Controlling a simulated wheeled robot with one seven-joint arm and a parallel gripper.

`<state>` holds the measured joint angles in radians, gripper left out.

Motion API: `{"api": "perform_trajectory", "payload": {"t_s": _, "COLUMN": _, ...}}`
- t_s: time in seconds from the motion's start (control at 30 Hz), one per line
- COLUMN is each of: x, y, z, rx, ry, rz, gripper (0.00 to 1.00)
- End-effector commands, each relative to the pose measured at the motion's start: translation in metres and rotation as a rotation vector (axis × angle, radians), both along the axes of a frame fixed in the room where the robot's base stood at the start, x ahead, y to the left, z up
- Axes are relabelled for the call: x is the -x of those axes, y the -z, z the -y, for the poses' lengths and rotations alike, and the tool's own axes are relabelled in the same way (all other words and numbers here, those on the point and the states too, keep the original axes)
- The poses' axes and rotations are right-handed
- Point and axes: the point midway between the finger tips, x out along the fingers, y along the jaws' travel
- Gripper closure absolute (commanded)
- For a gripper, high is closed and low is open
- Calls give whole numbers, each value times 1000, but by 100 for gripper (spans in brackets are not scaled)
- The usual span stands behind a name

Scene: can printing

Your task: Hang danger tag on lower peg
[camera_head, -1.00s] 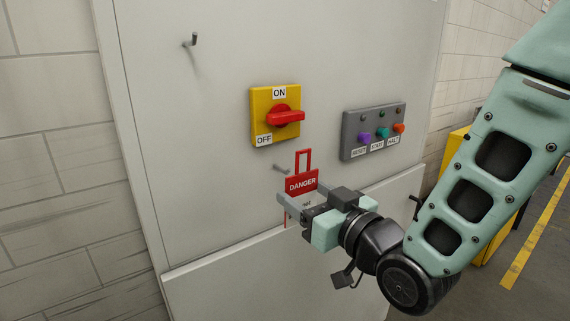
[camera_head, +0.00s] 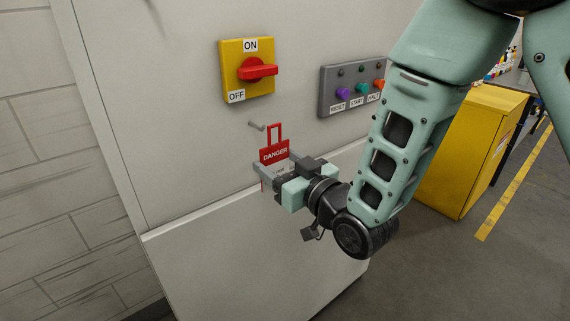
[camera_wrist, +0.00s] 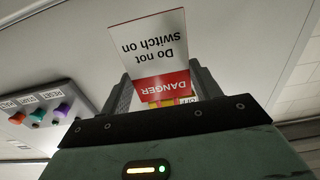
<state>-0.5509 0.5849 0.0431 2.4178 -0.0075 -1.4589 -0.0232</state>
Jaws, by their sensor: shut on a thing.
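The danger tag (camera_head: 274,154) is a red and white plate with a tall red loop on top. My gripper (camera_head: 268,172) is shut on it and holds it upright in front of the panel, loop up. In the wrist view the tag (camera_wrist: 160,48) shows upside down between the two fingers, reading "DANGER" and "Do not switch on". The lower peg (camera_head: 256,125) sticks out of the panel just left of the top of the tag's loop. In the head view the loop looks apart from the peg; the depth between them is hard to tell.
A yellow switch box (camera_head: 246,84) with a red rotary handle sits above the peg. A grey button box (camera_head: 345,94) is to its right, partly behind my arm. A panel ledge (camera_head: 190,226) runs below my gripper. A yellow cabinet (camera_head: 452,165) stands at right.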

Motion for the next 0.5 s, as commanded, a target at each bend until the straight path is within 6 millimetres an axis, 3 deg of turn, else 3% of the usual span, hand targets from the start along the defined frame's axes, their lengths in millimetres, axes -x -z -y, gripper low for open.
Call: {"api": "perform_trajectory", "payload": {"t_s": 0.5, "x": -25, "y": 2, "z": -17, "rx": 0, "ry": -1, "rz": 0, "gripper": 59}}
